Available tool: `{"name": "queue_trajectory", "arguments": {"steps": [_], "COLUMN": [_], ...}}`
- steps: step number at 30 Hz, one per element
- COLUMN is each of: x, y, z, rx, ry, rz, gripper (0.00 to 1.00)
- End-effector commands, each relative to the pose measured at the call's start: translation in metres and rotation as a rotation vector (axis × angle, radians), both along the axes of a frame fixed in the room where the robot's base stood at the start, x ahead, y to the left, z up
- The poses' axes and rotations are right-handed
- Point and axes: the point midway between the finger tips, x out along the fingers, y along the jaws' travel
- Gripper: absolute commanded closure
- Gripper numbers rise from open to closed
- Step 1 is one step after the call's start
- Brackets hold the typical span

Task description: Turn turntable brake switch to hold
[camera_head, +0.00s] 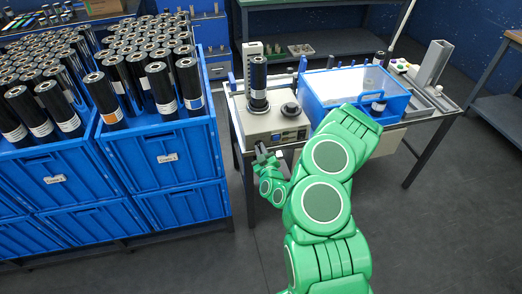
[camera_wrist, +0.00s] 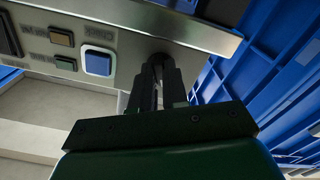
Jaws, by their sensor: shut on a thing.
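The wrapper's beige turntable unit (camera_head: 262,122) stands at the left end of the metal bench, with a black roll (camera_head: 258,84) upright on it. My gripper (camera_head: 262,154) is at the unit's front left edge. In the wrist view my gripper (camera_wrist: 159,68) has its dark fingers shut together against the control panel (camera_wrist: 116,42). The turntable brake switch appears to be between the fingertips; they hide it, so its setting cannot be read.
A blue-framed transparent box (camera_head: 345,92) stands on the bench right of the unit. Blue crates (camera_head: 168,160) full of black rolls stand close to the left of the bench. Grey floor (camera_head: 440,210) is free at right.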

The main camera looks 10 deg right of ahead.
Motion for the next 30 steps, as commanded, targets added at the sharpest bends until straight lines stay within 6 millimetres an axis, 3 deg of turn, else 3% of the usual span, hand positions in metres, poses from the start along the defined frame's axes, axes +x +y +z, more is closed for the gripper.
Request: {"name": "queue_trajectory", "arguments": {"steps": [30], "x": [-0.0003], "y": [0.0004], "z": [-0.0009], "rx": [0.836], "ry": [0.002], "rz": [-0.001], "gripper": [1.0]}}
